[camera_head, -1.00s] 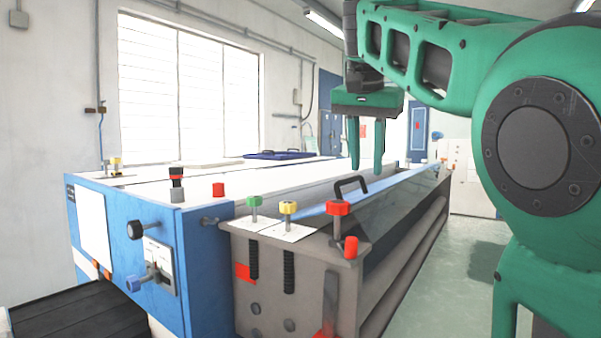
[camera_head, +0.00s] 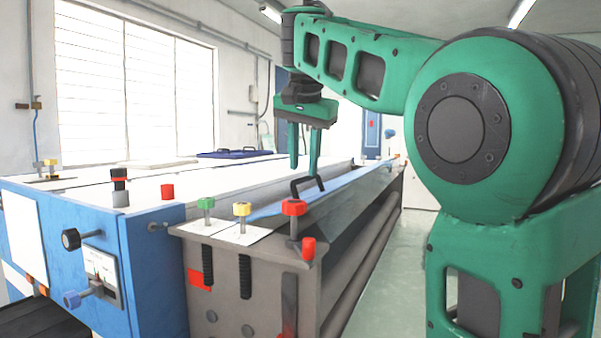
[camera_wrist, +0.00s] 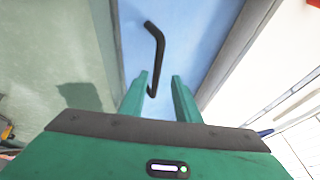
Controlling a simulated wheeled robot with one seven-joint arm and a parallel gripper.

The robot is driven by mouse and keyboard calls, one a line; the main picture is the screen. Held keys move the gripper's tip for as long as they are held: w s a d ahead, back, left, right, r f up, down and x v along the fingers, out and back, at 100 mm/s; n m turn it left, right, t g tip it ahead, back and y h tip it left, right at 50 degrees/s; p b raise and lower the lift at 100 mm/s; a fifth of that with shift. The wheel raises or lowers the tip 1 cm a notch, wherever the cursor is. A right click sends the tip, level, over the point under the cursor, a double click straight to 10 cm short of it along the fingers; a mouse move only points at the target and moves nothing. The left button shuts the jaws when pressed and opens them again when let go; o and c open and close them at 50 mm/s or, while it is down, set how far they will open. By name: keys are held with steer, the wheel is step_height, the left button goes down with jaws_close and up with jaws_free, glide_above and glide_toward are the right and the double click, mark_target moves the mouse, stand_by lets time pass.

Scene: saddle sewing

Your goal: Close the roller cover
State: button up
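The roller cover (camera_head: 345,197) is a long, glossy blue-grey panel along the right side of the machine. A black bent-bar handle (camera_head: 307,184) stands on it near its close end. How far the cover stands open is hard to tell. My gripper (camera_head: 304,172) points down at the handle with its two green fingers apart. In the wrist view, the handle (camera_wrist: 158,47) rises past the fingertips (camera_wrist: 160,77), and its lower end shows between the fingers. Contact cannot be seen. The cover fills the background there in pale blue (camera_wrist: 195,45).
Green (camera_head: 205,205), yellow (camera_head: 242,210) and red (camera_head: 293,208) knobs stand on the machine's close end. A second red knob (camera_head: 309,247) sits lower right. The blue machine body (camera_head: 150,246) lies to the left. Floor (camera_head: 395,270) is clear to the right.

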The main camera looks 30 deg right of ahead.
steer(key=shift+x, duration=0.95)
steer(key=shift+r, duration=0.1)
jaws_close()
steer(key=shift+d, duration=0.1)
